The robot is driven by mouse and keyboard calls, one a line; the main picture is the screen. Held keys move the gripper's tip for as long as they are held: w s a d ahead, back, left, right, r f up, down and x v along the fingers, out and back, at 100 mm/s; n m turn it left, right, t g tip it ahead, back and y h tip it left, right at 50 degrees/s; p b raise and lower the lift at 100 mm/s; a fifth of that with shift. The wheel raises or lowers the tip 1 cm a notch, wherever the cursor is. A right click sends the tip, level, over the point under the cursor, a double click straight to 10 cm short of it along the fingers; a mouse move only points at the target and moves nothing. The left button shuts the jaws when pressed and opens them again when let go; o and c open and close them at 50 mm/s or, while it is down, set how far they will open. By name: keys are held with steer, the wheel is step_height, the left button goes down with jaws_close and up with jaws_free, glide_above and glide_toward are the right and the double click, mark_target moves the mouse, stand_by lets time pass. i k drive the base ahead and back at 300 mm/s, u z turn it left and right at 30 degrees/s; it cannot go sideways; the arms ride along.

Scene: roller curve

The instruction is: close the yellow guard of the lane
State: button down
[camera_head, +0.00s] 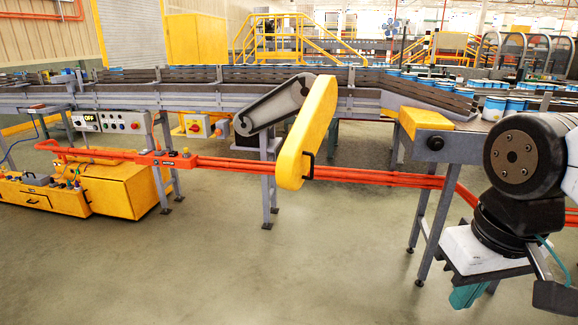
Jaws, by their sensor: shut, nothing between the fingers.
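The yellow guard (304,130) is a long rounded cover in the middle of the head view. It stands tilted, its upper end over the conveyor's side rail and its lower end hanging out in front. A small black handle (308,165) sits near its lower end. The grey belt drive (272,105) to its left is uncovered. My gripper (468,296) is at the lower right, below my wrist, with teal fingertips pointing down. It is shut and empty, well apart from the guard. My arm hides part of the right side.
An orange-red rail (375,175) runs low in front of the conveyor. A yellow cart (105,188) stands at left. A control box (115,122) has a sign reading OFF. A yellow block (425,121) tops a grey stand. The floor in front is clear.

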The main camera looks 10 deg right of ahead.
mark_target(297, 157)
steer(key=u, duration=0.3)
steer(key=i, duration=1.55)
steer(key=z, duration=0.3)
